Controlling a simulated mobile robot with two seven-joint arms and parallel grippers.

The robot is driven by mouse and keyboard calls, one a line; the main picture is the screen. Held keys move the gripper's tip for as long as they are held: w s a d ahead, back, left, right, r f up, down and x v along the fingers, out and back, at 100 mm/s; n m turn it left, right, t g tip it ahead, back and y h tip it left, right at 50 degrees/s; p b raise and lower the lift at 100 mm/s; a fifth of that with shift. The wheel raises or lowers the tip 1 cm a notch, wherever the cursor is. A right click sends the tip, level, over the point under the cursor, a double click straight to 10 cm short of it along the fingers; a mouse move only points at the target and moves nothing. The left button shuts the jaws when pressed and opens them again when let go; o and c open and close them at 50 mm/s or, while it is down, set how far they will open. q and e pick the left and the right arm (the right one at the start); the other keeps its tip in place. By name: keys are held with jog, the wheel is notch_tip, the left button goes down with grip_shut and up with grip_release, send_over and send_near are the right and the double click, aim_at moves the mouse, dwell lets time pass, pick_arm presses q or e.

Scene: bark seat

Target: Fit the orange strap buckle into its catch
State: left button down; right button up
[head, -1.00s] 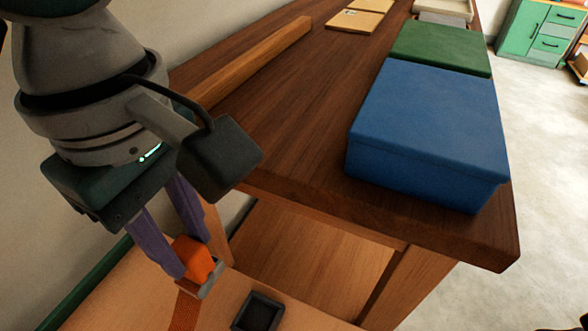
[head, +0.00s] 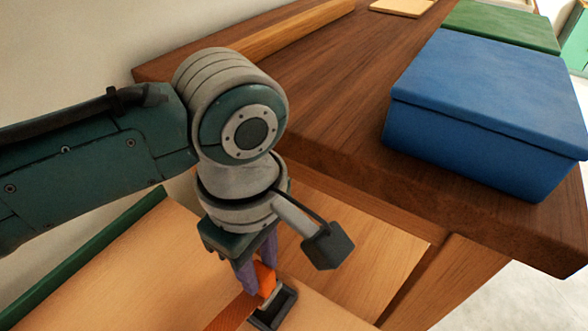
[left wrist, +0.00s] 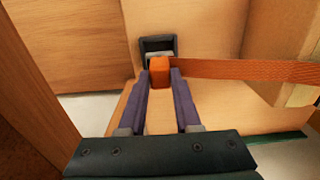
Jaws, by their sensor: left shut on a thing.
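My left gripper (head: 258,279) is shut on the orange buckle (head: 265,278), which has a grey metal end. The left wrist view also shows the buckle (left wrist: 160,68) between the two purple fingers. An orange strap (head: 232,313) runs from the buckle toward the lower left; in the left wrist view the strap (left wrist: 240,69) runs to the right. The dark square catch (head: 285,305) sits on the light wooden seat. The buckle's metal end is at the catch's opening; the catch (left wrist: 159,44) lies just beyond it in the left wrist view. I cannot tell how far it is inside.
A dark wooden table (head: 310,95) stands behind the seat, with a blue box (head: 490,110) and a green box (head: 500,25) on it. A wooden bar (head: 265,35) lies along its far left side. A green edge strip (head: 85,255) runs along the seat's left.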

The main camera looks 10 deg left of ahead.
aim_at(263, 286)
pick_arm(q)
notch_tip(263, 286, down, 5)
jog(key=shift+f+b, duration=0.1)
jog(key=shift+b, duration=1.15)
jog(key=shift+f, duration=0.25)
jog(key=c, duration=0.6)
grip_release()
